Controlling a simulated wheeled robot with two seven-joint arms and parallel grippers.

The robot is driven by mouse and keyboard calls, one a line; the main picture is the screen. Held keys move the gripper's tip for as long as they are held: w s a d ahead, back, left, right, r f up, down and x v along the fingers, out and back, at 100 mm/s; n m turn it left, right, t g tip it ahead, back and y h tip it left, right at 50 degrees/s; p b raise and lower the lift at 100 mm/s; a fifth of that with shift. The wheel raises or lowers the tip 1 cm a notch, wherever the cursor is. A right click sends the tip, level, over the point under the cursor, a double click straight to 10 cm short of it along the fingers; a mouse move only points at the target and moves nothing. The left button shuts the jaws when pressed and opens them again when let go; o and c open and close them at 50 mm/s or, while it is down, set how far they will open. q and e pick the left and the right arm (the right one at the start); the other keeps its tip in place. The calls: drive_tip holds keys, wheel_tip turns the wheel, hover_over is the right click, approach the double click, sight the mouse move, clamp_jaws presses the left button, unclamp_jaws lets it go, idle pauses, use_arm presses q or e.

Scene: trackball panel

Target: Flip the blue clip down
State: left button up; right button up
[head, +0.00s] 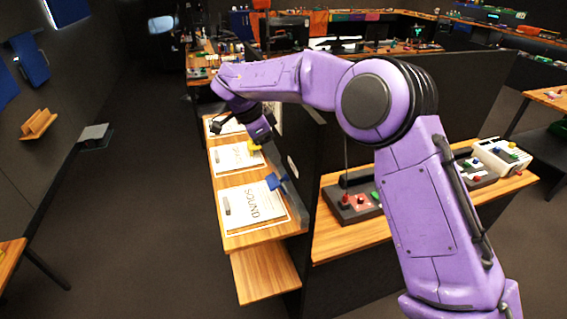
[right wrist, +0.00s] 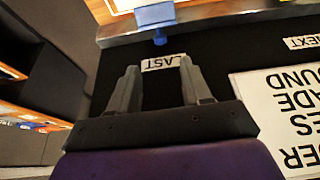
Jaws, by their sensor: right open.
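The blue clip (head: 277,181) sits at the right edge of the nearest paper sheet (head: 250,205) on the wooden shelf, beside the dark panel. My left gripper is out of view.
A white label ending in "AST" (right wrist: 164,62) lies between my fingers on the dark panel; a larger text sheet (right wrist: 285,115) is at the right. Floor left of the shelf is clear.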

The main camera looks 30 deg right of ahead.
sight(286, 175)
drive_tip(key=p+x, duration=0.2)
drive_tip(key=x, duration=0.7)
drive_tip(key=shift+d+f, duration=0.15)
drive_tip(key=shift+d, duration=0.1)
drive_tip(key=shift+d+f, duration=0.1)
drive_tip(key=shift+f, duration=0.35)
clamp_jaws()
